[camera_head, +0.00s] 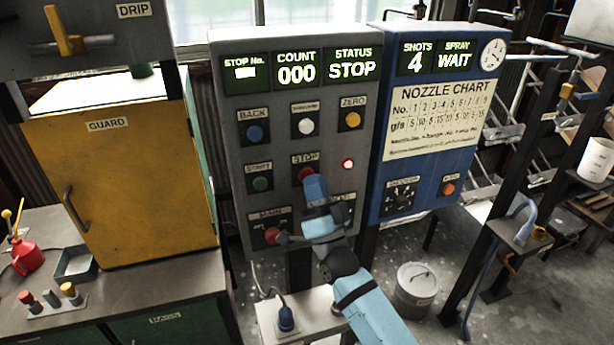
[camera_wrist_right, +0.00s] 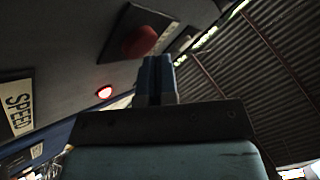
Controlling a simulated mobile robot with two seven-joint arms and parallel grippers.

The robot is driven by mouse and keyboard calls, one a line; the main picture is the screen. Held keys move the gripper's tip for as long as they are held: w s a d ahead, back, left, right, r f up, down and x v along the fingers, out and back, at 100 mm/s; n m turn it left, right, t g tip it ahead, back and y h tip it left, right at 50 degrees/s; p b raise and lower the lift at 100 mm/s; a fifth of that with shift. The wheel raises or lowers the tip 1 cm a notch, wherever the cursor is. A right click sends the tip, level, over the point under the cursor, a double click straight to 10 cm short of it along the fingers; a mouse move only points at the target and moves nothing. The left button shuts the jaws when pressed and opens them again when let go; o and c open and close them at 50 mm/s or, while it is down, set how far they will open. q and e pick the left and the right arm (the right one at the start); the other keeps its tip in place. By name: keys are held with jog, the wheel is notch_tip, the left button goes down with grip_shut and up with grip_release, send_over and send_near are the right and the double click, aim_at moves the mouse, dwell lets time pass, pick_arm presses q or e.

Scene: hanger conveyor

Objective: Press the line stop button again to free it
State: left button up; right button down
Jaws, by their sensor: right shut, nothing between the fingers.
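The red stop button (camera_head: 306,174) is on the grey control panel (camera_head: 230,130), under a STOP label (camera_head: 305,159). The panel's status display (camera_head: 352,69) reads STOP, and a red lamp (camera_head: 348,164) glows right of the button. My right gripper (camera_head: 314,182) is shut and empty, its tips just below the button in the head view and hiding part of it. In the right wrist view, the red button (camera_wrist_right: 139,41) shows beyond the shut fingertips (camera_wrist_right: 158,62); I cannot tell whether they touch it. My left gripper is not in view.
White, blue, yellow and green buttons surround the stop button; a red knob (camera_head: 272,235) sits lower left. A blue panel (camera_head: 375,150) with a nozzle chart stands right. A yellow guard cabinet (camera_head: 120,170) stands left. A grey bin (camera_head: 415,290) is on the floor.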

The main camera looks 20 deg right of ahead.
jog(key=shift+w, duration=0.1)
dwell(0.5)
jog(key=shift+w, duration=0.3)
jog(key=shift+s, duration=0.4)
dwell(0.4)
jog(key=s+p, duration=0.1)
jog(key=s, duration=0.5)
jog(key=shift+p, duration=0.35)
